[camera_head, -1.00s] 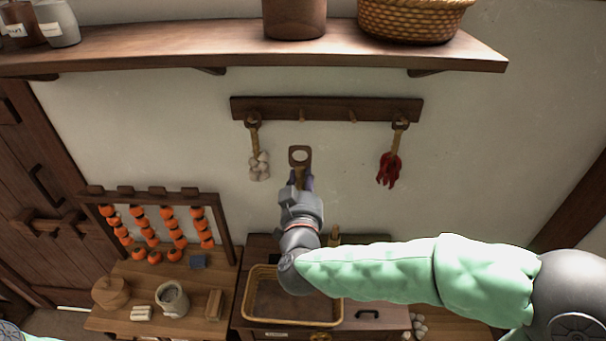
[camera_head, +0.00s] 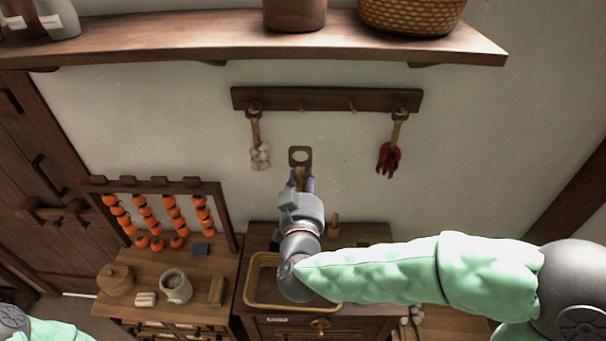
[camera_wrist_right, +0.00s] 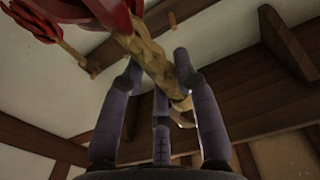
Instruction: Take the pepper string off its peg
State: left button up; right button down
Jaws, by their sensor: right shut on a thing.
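My right gripper (camera_head: 300,182) is shut on the straw braid of a pepper string (camera_wrist_right: 150,55). Its brown hanger with a round hole (camera_head: 300,156) sticks up above the fingers, apart from and below the peg rail (camera_head: 325,99). In the wrist view its red peppers (camera_wrist_right: 100,14) are at the top; in the head view the gripper hides them. A second red pepper string (camera_head: 389,158) hangs on the rail's right end peg and also shows in the wrist view (camera_wrist_right: 35,18). The two middle pegs are bare. My left gripper is out of view.
A garlic string (camera_head: 260,155) hangs on the left end peg. A shelf (camera_head: 200,43) with a basket (camera_head: 412,15) juts out above the rail. Below are a chest with a shallow basket (camera_head: 253,300), and a table with a rack of orange fruit strings (camera_head: 143,212).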

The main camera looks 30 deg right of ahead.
jog(key=shift+s+a, duration=0.1)
jog(key=shift+s, duration=0.05)
jog(key=shift+p+v, duration=1.65)
jog(key=shift+v, duration=0.9)
jog(key=shift+s+a, duration=0.15)
jog(key=shift+s, duration=0.2)
